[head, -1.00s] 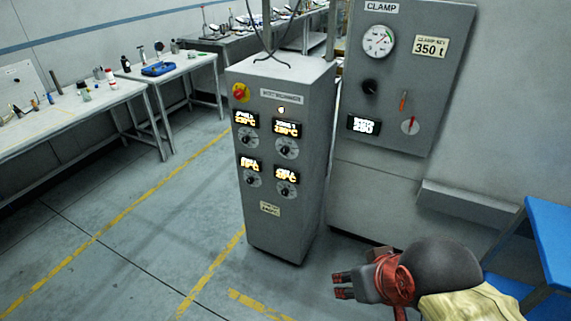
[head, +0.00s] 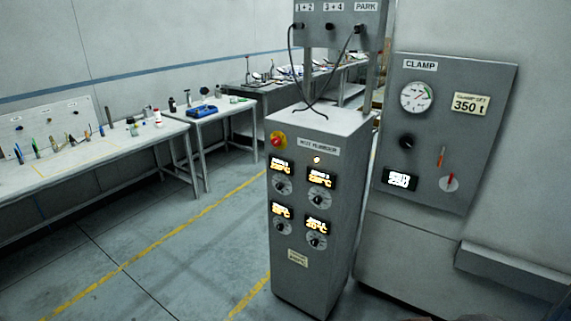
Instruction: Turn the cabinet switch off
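A tall grey cabinet (head: 298,255) stands in the middle of the head view. Beside the switch are a label plate (head: 318,146) and a small lit lamp (head: 317,160). Below are several lit temperature displays (head: 281,164), each with a round dial (head: 282,187) under it. The displays glow orange-white. The exact angle of the red switch is too small to tell. My gripper is not in view now.
A grey clamp panel (head: 480,140) with a gauge (head: 416,97) stands right of the cabinet, with a ledge (head: 510,270) low at right. Workbenches (head: 60,178) with tools line the left. The floor (head: 160,255) in front and left of the cabinet is clear, with yellow lines.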

